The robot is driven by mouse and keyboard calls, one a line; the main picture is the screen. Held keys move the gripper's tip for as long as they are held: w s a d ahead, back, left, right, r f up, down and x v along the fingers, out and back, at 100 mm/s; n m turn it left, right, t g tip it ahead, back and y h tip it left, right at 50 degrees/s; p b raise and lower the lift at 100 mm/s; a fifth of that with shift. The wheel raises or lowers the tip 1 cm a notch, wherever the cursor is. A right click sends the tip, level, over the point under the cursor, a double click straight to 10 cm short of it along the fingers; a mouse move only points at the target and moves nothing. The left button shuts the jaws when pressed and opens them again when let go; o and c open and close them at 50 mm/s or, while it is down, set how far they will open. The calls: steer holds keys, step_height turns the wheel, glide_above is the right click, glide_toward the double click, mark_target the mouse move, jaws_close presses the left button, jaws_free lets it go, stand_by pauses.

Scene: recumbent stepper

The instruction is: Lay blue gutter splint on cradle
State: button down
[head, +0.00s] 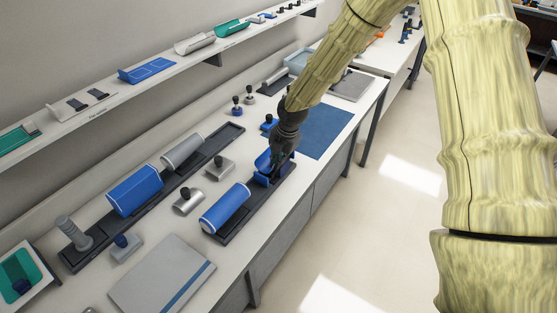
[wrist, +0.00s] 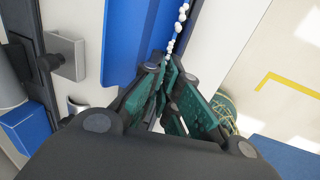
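A blue gutter splint (head: 262,160) is at my gripper (head: 277,160), over the far end of the front black rail; the gripper partly hides it. In the wrist view a long blue trough (wrist: 122,42) runs up from the fingertips. My gripper (wrist: 171,78) has its green-padded fingers close together at the trough's right rim and looks shut on it. Another blue gutter splint (head: 225,207) lies on the near part of the front black rail (head: 247,216). A third blue splint (head: 134,190) lies on the back rail. I cannot tell which support is the cradle.
A grey splint (head: 182,151) lies on the back rail (head: 222,142). Small metal blocks (head: 219,168) with dark knobs stand between the rails. A blue mat (head: 322,131) lies beyond the gripper. A grey board (head: 163,275) lies in front. A shelf (head: 172,66) runs above the bench.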

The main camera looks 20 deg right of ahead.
steer(key=shift+f+b, duration=0.3)
steer(key=shift+f, duration=0.35)
stand_by(0.4)
steer(key=c, duration=1.6)
jaws_free()
steer(key=shift+o, duration=0.2)
steer(key=o, duration=0.4)
steer(key=shift+c, duration=0.2)
steer(key=shift+r, duration=0.15)
steer(key=p+v, duration=0.5)
steer(key=v, duration=0.1)
steer(key=shift+r, duration=0.35)
